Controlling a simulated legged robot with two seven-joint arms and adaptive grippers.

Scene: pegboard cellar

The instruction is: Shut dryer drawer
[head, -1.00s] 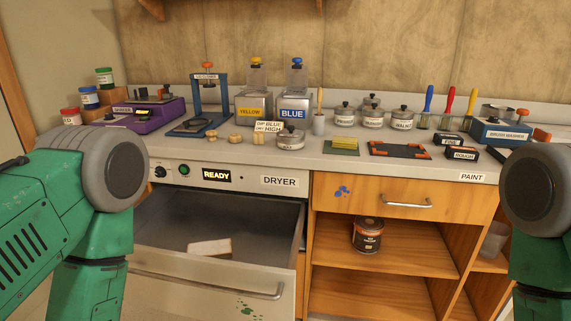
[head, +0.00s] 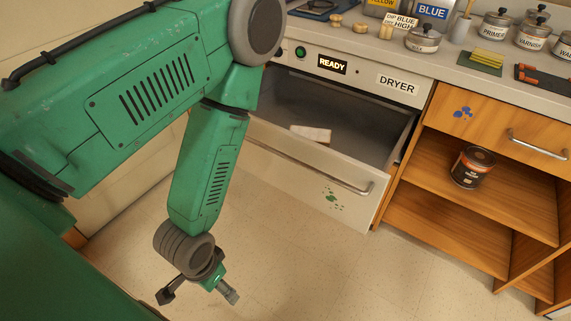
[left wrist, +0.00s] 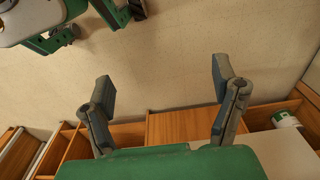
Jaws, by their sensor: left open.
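The dryer drawer (head: 305,172) is pulled out below the dryer panel (head: 332,66), in the head view. Its pale front carries a long bar handle and green paint spots. A white block (head: 311,134) lies inside it. My left gripper (head: 198,294) hangs low over the floor, in front and to the left of the drawer front, apart from it. In the left wrist view, my left gripper (left wrist: 165,80) has its two fingers spread with nothing between them. My left arm hides the drawer's left end.
A wooden cabinet (head: 470,190) with open shelves and a dark can (head: 472,167) stands right of the dryer. The worktop (head: 400,52) holds labelled jars. Bare floor (head: 330,265) lies before the drawer. The left wrist view shows floor and wooden furniture.

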